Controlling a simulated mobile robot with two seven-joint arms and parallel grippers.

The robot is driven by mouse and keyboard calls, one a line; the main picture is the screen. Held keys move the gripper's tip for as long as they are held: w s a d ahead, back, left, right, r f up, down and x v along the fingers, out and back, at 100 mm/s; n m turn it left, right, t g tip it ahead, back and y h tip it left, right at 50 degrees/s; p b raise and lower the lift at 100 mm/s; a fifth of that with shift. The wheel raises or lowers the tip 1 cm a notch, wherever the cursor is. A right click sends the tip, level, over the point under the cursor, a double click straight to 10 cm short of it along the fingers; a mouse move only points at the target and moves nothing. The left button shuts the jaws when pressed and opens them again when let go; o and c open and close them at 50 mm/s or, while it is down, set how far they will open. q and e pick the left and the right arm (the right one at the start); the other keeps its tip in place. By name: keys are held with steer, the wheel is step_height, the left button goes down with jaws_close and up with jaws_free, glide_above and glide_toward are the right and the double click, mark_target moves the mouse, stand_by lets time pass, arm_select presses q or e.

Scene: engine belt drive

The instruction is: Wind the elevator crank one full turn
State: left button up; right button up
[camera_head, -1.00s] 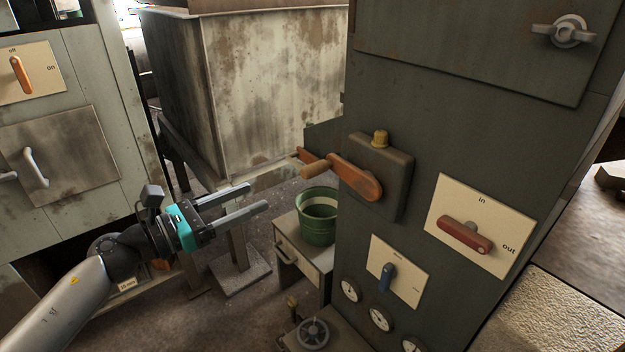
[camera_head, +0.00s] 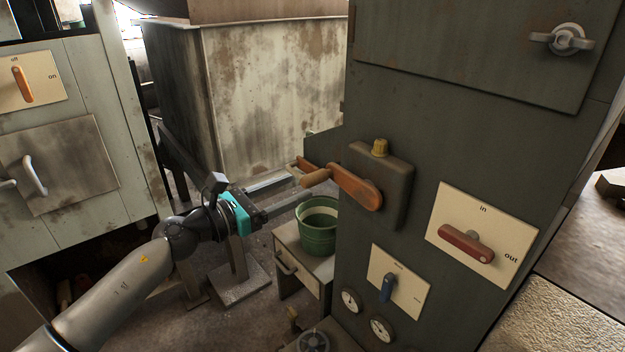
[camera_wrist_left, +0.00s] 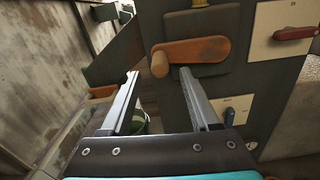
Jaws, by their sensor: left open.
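The elevator crank has an orange arm (camera_head: 357,186) on a dark box (camera_head: 391,170) on the grey-green cabinet, with a wooden handle (camera_head: 315,178) at the arm's left end. In the left wrist view the crank arm (camera_wrist_left: 200,50) lies nearly level, its handle (camera_wrist_left: 160,64) pointing toward the camera. My left gripper (camera_head: 300,183) is open, its fingers reaching right toward the handle. In the left wrist view the gripper (camera_wrist_left: 159,75) has the handle between and just beyond its fingertips; I cannot tell whether they touch. My right gripper is not in view.
A red in/out lever (camera_head: 466,243) and a blue lever (camera_head: 387,288) are on the cabinet, right and below. A green bucket (camera_head: 319,232) stands on a small drawer cabinet (camera_head: 288,262) below the gripper. Another orange part (camera_head: 304,164) shows behind the handle.

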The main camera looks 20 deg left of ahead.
mark_target(303, 184)
arm_select(q)
steer(key=shift+x, duration=2.9)
jaws_close()
